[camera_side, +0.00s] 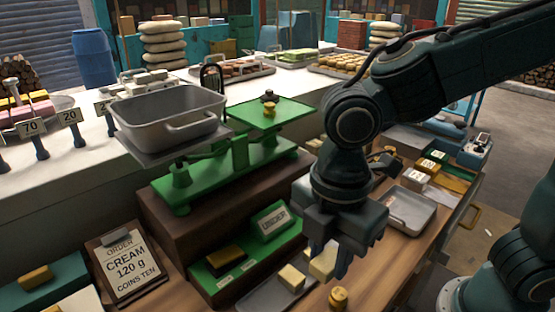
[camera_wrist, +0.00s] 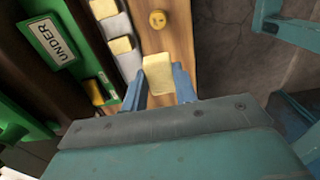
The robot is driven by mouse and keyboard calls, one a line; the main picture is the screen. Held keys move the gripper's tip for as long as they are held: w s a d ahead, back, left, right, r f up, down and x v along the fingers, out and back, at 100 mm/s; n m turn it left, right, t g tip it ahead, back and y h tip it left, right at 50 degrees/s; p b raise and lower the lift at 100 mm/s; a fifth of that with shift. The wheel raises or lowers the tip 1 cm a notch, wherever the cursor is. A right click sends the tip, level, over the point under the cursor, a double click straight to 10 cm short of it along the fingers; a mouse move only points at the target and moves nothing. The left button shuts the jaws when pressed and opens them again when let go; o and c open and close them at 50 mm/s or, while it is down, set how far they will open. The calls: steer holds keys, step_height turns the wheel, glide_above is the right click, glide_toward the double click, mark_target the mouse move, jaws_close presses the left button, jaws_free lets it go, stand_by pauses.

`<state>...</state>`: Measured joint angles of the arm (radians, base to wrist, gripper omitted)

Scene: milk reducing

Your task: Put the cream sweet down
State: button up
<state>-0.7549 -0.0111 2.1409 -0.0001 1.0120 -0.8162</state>
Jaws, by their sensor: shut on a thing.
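The cream sweet (camera_wrist: 158,75) is a pale yellow block between the two blue fingers of my gripper (camera_wrist: 159,92) in the wrist view. In the side view my gripper (camera_side: 332,262) points down over the wooden counter, beside a grey tray (camera_side: 262,299). Two more cream blocks lie on that tray in the wrist view, one nearer (camera_wrist: 120,45) and one at the top edge (camera_wrist: 103,8). The side view shows one cream block (camera_side: 291,278) clearly and another pale block (camera_side: 322,262) partly behind the fingers; I cannot tell whether that one is held.
A brass weight (camera_side: 338,298) stands on the counter near my gripper. A green balance (camera_side: 225,170) carries a grey tub (camera_side: 170,108) and a green plate (camera_side: 285,115) with brass weights. The order card (camera_side: 128,265) reads cream 120 g. An UNDER sign (camera_side: 273,220) stands left of my gripper.

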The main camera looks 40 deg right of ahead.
mark_target(321, 306)
steer(key=shift+f, duration=6.45)
steer(key=o, duration=1)
steer(key=shift+f, duration=0.1)
steer(key=shift+c, duration=0.2)
step_height(321, 306, up, 12)
steer(key=shift+r, duration=0.15)
